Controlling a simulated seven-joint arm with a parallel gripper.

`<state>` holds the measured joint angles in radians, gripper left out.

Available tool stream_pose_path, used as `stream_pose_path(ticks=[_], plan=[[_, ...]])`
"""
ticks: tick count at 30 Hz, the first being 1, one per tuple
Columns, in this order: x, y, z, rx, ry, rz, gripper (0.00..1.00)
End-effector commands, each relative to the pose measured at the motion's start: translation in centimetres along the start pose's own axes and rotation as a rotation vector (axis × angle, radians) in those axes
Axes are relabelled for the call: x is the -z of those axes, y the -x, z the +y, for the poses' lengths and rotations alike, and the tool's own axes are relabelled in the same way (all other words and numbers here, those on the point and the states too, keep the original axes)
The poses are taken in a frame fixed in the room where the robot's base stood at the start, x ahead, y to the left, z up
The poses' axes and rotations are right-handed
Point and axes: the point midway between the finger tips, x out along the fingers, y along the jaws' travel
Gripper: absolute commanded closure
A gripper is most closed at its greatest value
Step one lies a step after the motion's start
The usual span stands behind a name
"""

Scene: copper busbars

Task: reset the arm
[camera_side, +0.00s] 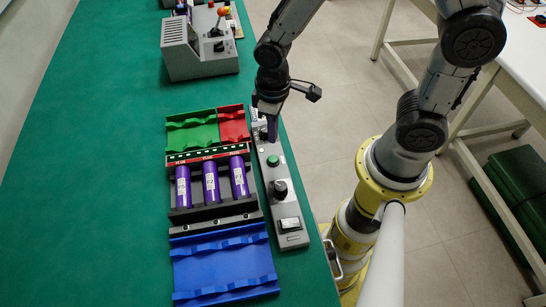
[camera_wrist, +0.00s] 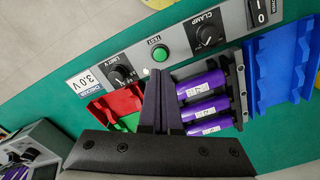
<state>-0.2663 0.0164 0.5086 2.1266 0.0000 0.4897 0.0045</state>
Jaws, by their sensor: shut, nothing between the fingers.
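My gripper (camera_side: 272,130) is shut and empty in the side view, fingers pointing down over the far end of the grey control panel (camera_side: 284,222). In the wrist view its dark fingers (camera_wrist: 162,78) lie together, between the panel and the fixture. The panel (camera_wrist: 182,60) carries a green TEST button (camera_wrist: 160,53), a LIMIT V knob (camera_wrist: 121,75), a CLAMP knob (camera_wrist: 207,35) and a display (camera_wrist: 87,86) reading 3.0 V. Several purple cells (camera_side: 210,182) lie side by side in the black fixture (camera_side: 215,212). Whether the fingertips touch the panel I cannot tell.
A green tray (camera_side: 192,130) and a red tray (camera_side: 233,124) sit behind the fixture, and a blue tray (camera_side: 222,262) in front; all look empty. A grey box with a joystick (camera_side: 200,50) stands farther back. The green table (camera_side: 100,180) is clear at left.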

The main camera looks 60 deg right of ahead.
Motion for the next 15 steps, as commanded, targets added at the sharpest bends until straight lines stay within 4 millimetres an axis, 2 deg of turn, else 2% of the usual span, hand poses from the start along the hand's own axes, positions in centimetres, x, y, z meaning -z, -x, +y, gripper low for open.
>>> stream_pose_path(ticks=[7, 9, 11, 14, 15], plan=[[0.0, 0.0, 0.1, 0.0, -0.004, 0.001, 1.0], [0.3, 0.6, 0.5, 0.0, -0.016, 0.022, 1.0], [1.0, 2.0, 0.9, -0.001, -0.032, 0.068, 1.0], [2.0, 5.8, 2.1, -0.006, -0.069, 0.182, 1.0], [2.0, 7.7, 2.6, -0.009, -0.087, 0.231, 1.0]])
